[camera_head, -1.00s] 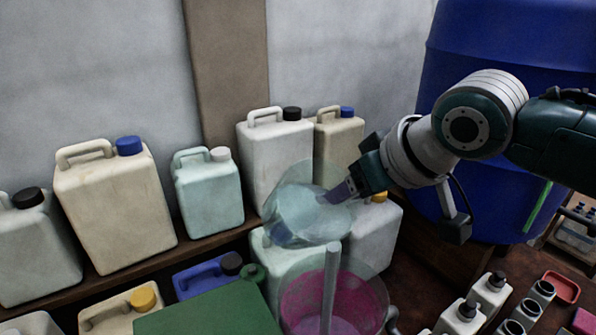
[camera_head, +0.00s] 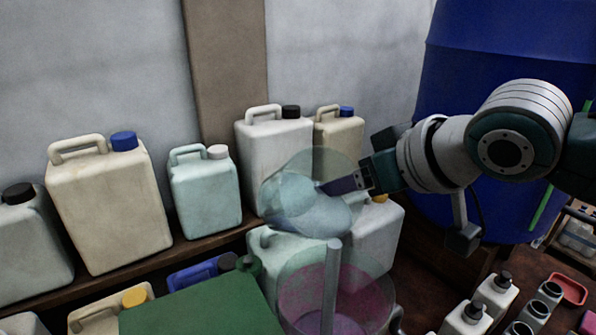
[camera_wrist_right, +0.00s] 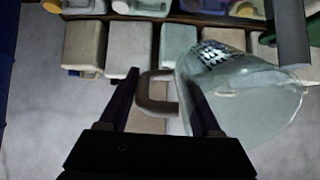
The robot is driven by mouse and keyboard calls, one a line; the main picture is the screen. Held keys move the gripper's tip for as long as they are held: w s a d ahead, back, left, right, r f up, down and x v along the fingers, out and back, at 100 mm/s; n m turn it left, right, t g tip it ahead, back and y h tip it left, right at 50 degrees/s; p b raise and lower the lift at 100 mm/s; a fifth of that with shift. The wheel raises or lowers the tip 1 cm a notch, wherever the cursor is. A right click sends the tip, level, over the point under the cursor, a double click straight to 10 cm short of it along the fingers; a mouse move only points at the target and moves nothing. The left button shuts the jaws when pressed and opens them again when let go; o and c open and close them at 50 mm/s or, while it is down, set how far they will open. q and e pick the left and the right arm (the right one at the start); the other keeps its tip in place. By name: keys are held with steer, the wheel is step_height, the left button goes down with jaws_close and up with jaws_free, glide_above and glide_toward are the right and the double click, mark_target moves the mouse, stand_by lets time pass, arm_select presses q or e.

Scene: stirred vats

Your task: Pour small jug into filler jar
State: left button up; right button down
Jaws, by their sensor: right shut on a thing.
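A clear, see-through jug (camera_head: 305,205) hangs tilted in the air in the head view, its pale contents slanting to the left. My right gripper (camera_head: 335,186) is shut on it from the right. In the right wrist view the jug (camera_wrist_right: 250,100) lies right of the fingers (camera_wrist_right: 165,105), with its grey handle (camera_wrist_right: 153,92) between them. Below the jug stands a clear round vessel (camera_head: 300,297) with pink contents and an upright grey rod (camera_head: 331,285). I cannot tell whether this is the filler jar, or whether liquid is flowing. My left gripper is not in view.
Several canisters stand along the wall, among them a cream one with a blue cap (camera_head: 110,210). A large blue drum (camera_head: 500,60) stands behind my right arm. Small white bottles (camera_head: 492,295) stand at lower right.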

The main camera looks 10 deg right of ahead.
steer(key=shift+s+d+r+t+y+b, duration=0.15)
steer(key=shift+s+r+t+y+b, duration=0.45)
steer(key=shift+t+b, duration=1.4)
steer(key=shift+s+d+r+t+y+b, duration=0.15)
steer(key=shift+s+r+t+y+b, duration=0.5)
steer(key=shift+b, duration=2.3)
steer(key=shift+s+d+r+t+y+b, duration=0.2)
steer(key=shift+r+t+b, duration=0.55)
steer(key=shift+t+b, duration=1.4)
steer(key=shift+s+d+r+n+t+y+b, duration=0.15)
steer(key=shift+s+r+t+y+b, duration=0.3)
steer(key=shift+b, duration=1.15)
steer(key=shift+s+r+n+t+y+b, duration=0.15)
steer(key=shift+s+t+b, duration=0.35)
steer(key=shift+b, duration=1.1)
steer(key=shift+w, duration=0.1)
steer(key=shift+t, duration=0.25)
